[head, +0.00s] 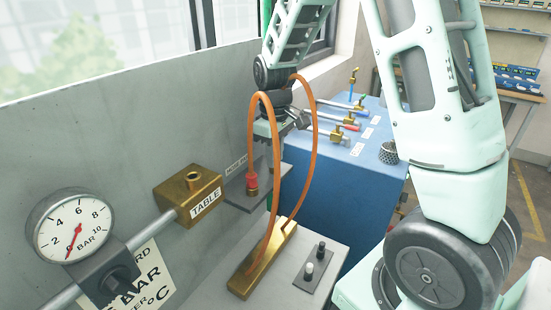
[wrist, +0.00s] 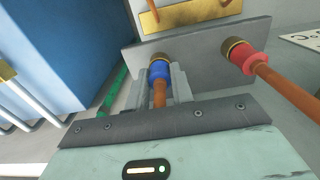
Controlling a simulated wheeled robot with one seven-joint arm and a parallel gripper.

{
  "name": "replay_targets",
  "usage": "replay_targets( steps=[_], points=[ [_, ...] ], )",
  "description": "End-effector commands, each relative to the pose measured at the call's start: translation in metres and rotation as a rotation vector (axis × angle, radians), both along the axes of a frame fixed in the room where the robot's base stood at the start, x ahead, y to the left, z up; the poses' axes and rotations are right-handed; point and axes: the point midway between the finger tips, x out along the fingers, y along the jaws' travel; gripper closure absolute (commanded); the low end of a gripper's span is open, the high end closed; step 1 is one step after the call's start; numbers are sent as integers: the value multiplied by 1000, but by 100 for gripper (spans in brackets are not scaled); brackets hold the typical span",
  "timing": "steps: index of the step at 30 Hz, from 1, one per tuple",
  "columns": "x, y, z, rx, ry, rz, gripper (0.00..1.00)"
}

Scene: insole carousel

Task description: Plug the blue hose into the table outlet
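The blue hose is an orange hose whose blue collar (wrist: 159,72) and brass end show in the wrist view. My gripper (wrist: 160,80) has one finger on each side of this collar, close against it, and looks shut on it. The brass end is at the grey holder shelf (wrist: 205,45); I cannot tell if it is seated or clear. In the head view my gripper (head: 268,130) is above the shelf, partly behind the orange hose, and the blue collar is hidden. The table outlet is a brass block (head: 189,193) labelled TABLE, with an open port on top, left of the shelf.
A red-collared hose (wrist: 242,59) stands in the shelf beside the blue one; its red collar (head: 251,181) shows in the head view. Orange hose loops rise from a brass bar (head: 245,275). A pressure gauge (head: 70,230) is at left. A blue cabinet (head: 345,190) stands behind.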

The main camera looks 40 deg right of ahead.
Motion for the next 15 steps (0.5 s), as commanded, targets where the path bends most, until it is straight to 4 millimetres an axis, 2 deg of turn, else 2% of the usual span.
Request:
replay_targets(
  steps=[15],
  points=[
    [0,0,11,0,0,0,100]
  ],
)
